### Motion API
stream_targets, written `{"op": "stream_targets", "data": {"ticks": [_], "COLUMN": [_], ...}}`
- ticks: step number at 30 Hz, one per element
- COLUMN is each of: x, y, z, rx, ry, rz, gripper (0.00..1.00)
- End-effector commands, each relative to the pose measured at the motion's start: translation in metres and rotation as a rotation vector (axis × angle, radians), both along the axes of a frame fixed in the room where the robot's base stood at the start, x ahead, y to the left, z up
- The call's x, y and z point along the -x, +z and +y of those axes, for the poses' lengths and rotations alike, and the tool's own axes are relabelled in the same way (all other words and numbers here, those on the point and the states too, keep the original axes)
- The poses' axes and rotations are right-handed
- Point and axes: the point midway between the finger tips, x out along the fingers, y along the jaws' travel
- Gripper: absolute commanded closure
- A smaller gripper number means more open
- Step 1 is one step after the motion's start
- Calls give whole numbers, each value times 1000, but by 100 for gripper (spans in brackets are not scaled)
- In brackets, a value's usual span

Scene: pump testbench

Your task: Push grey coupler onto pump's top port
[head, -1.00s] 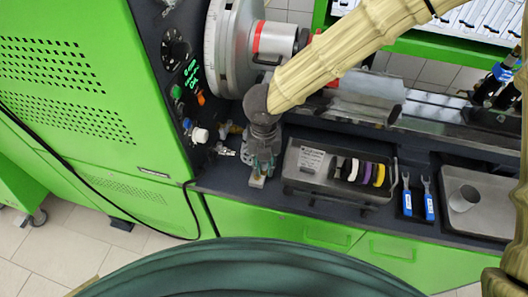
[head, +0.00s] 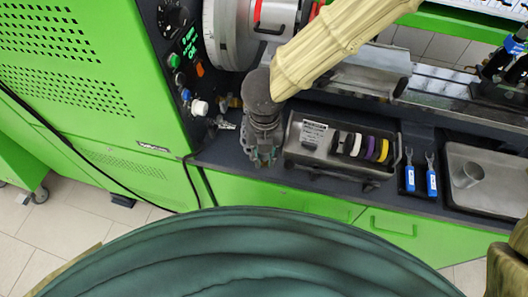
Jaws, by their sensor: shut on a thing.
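My gripper (head: 264,158) points down at the front edge of the dark bench top, just left of the grey tray. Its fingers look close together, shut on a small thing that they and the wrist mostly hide. I cannot make out the grey coupler's shape there. A grey metal body (head: 372,72) lies behind the tray, partly covered by my arm. I cannot tell whether it is the pump, and no top port can be made out. My gripper is apart from this body, in front and to its left.
The grey tray (head: 312,152) holds black, white, purple and yellow rings. Two blue-handled wrenches (head: 420,182) and a metal tray with a cup (head: 503,178) lie to the right. The green control cabinet (head: 90,90), with knobs and small fittings (head: 224,122), stands left.

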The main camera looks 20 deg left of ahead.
Motion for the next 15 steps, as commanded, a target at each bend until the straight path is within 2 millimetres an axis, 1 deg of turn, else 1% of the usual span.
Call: {"op": "stream_targets", "data": {"ticks": [1, 15], "x": [0, 0], "y": [6, 52], "z": [0, 0], "rx": [0, -1], "ry": [0, 0], "rz": [0, 0], "gripper": [100, 100]}}
